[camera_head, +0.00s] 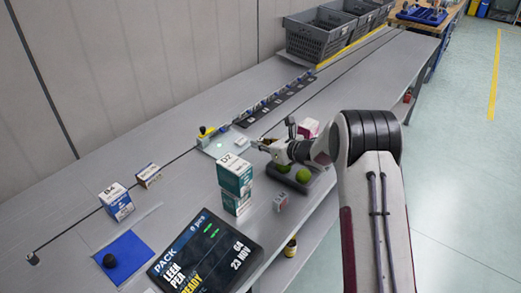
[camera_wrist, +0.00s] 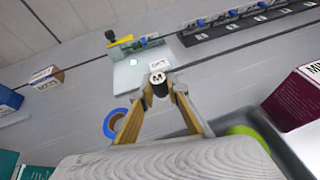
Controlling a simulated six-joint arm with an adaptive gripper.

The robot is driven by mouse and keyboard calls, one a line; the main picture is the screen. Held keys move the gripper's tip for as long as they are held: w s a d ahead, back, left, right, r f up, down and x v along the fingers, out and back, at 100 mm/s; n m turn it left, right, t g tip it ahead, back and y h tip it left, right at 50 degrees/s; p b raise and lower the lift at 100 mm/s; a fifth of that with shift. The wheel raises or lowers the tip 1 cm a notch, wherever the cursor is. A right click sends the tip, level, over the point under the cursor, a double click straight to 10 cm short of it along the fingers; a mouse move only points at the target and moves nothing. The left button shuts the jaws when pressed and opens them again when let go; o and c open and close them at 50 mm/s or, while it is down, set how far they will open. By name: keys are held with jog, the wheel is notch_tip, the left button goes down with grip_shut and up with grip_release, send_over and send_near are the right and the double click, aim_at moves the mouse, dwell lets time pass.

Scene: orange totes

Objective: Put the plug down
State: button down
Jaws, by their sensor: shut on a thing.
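The plug (camera_wrist: 158,82) shows in the wrist view as a small dark cylinder with a white end marked "M". My gripper (camera_wrist: 159,90) is shut on it, its two tan fingers meeting at its sides. In the head view my gripper (camera_head: 259,144) reaches left over the table, and the plug is too small there to make out. I cannot tell whether the plug touches the surface below. A pale plate (camera_wrist: 133,68) with a yellow and blue clamp lies just beyond the plug; it also shows in the head view (camera_head: 222,145).
A dark tray (camera_head: 303,184) with green balls lies below my arm. Stacked teal-and-white boxes (camera_head: 235,175) stand nearer, beside a display (camera_head: 207,254). A blue mat (camera_head: 128,248) holds a black knob. A blue ring (camera_wrist: 113,122) lies left of my fingers.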

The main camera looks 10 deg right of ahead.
jog(key=shift+f, duration=1.4)
jog(key=shift+f, duration=0.6)
jog(key=c, duration=2)
grip_release()
jog(key=shift+o, duration=0.2)
jog(key=shift+r, duration=0.15)
jog(key=shift+r, duration=0.4)
jog(key=shift+s+d+r, duration=0.15)
jog(key=shift+s, duration=0.05)
jog(key=v, duration=1.1)
jog(key=shift+s+d, duration=0.15)
